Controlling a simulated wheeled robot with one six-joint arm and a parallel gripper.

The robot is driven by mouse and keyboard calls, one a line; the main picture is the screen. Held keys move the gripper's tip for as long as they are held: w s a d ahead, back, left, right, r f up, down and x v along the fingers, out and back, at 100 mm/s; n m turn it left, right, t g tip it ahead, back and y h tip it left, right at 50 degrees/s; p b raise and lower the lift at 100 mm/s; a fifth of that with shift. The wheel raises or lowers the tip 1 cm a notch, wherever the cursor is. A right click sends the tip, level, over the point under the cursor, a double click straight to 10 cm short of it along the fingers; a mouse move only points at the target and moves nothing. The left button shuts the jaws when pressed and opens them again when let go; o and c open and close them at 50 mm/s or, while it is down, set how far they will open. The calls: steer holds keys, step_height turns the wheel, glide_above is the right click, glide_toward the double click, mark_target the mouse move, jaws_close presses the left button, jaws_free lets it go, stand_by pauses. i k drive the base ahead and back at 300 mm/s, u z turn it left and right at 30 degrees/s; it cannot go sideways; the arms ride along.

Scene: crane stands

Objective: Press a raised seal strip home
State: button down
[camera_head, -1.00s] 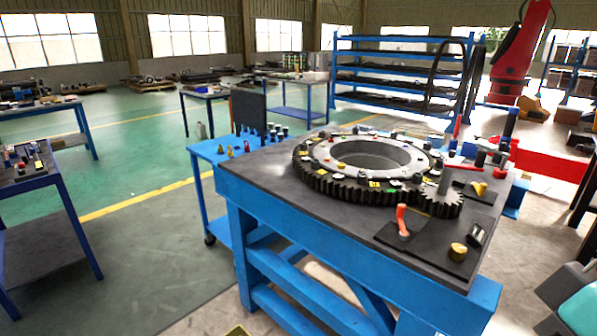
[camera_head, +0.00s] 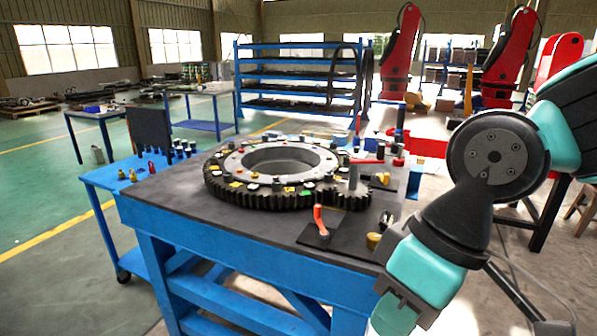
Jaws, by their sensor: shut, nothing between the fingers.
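A large toothed ring (camera_head: 285,200) lies flat on a dark-topped blue table (camera_head: 160,200). Its top face carries several small coloured and white pieces. I cannot pick out a raised seal strip among them at this size. My arm comes in from the right, beyond the table's right front corner, and bends down. Its lower end is cut by the bottom edge, and my gripper's fingers do not show.
A red-handled part (camera_head: 319,222) stands on a dark plate at the table's front right, with a yellow knob (camera_head: 374,240) beside it. A blue cart (camera_head: 110,178) stands at the table's left. Blue shelving (camera_head: 300,103) and red machines (camera_head: 402,50) are behind. Floor is open at the left.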

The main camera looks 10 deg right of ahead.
mark_target(300, 182)
steer(key=i, duration=0.9)
